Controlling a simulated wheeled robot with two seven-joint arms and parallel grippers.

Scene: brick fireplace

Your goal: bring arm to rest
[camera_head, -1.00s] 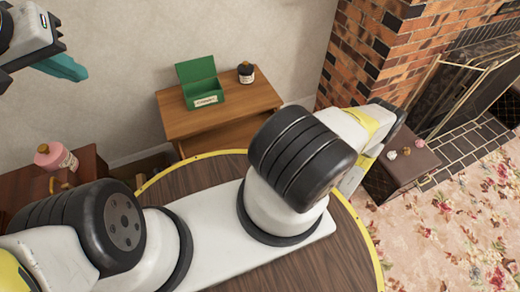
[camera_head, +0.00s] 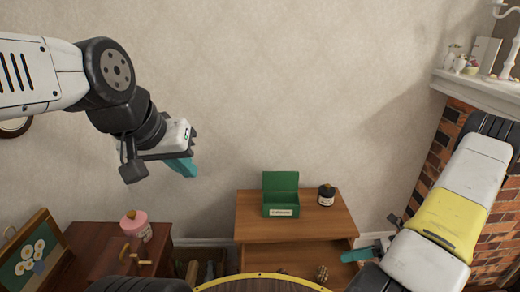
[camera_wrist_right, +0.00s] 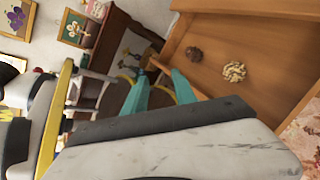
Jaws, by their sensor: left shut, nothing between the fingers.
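My left gripper (camera_head: 182,166) hangs in the air at the left in the head view, in front of the bare wall. Its teal fingers are together with nothing between them. My right gripper (camera_head: 360,254) shows at the lower right in the head view, beside the right end of the wooden table (camera_head: 300,232). In the right wrist view its teal fingers (camera_wrist_right: 160,88) stand apart with a gap between them and hold nothing. My right arm comes in from the right edge and partly hides the brick fireplace.
A green box (camera_head: 281,207) and a dark jar (camera_head: 326,195) stand on the table. White mantel (camera_head: 482,84) holds small ornaments.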

